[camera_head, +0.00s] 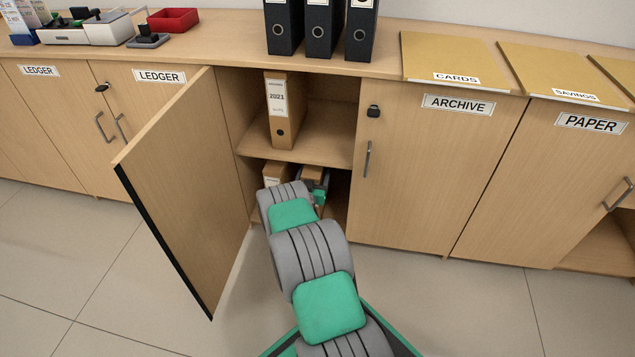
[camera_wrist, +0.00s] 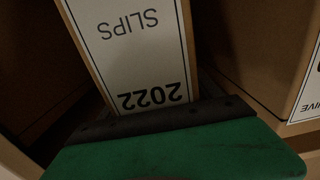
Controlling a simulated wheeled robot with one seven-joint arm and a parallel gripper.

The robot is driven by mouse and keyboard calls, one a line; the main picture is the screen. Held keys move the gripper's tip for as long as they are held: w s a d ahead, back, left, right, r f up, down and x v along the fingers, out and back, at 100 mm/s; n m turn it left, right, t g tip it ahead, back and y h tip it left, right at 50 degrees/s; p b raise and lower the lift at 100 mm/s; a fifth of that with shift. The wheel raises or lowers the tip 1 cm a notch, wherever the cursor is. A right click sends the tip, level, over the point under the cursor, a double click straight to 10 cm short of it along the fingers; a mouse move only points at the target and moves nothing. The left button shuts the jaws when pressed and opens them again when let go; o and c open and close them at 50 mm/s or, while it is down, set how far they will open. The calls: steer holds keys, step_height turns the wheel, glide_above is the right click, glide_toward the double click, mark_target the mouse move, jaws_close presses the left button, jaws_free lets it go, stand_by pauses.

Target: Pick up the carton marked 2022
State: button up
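The carton marked 2022 (camera_wrist: 140,55) fills the upper middle of the wrist view. Its white label reads 2022 and SLIPS, upside down there. In the head view, a brown carton top (camera_head: 312,171) shows on the lower shelf just behind my gripper (camera_head: 319,195); it appears to be this carton, its label hidden by my arm. In the wrist view, a green finger part with a dark edge (camera_wrist: 170,125) lies across the label's near end. Only one finger side shows, so I cannot tell whether my gripper is open or shut on the carton.
A second labelled carton (camera_wrist: 268,55) stands close beside it. The 2021 carton (camera_head: 286,110) stands on the shelf above. The open cabinet door (camera_head: 185,190) stands left of my arm; the closed ARCHIVE door (camera_head: 430,170) is to the right.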

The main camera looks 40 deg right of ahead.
jaws_close()
stand_by(0.6)
steer(key=shift+r, duration=0.2)
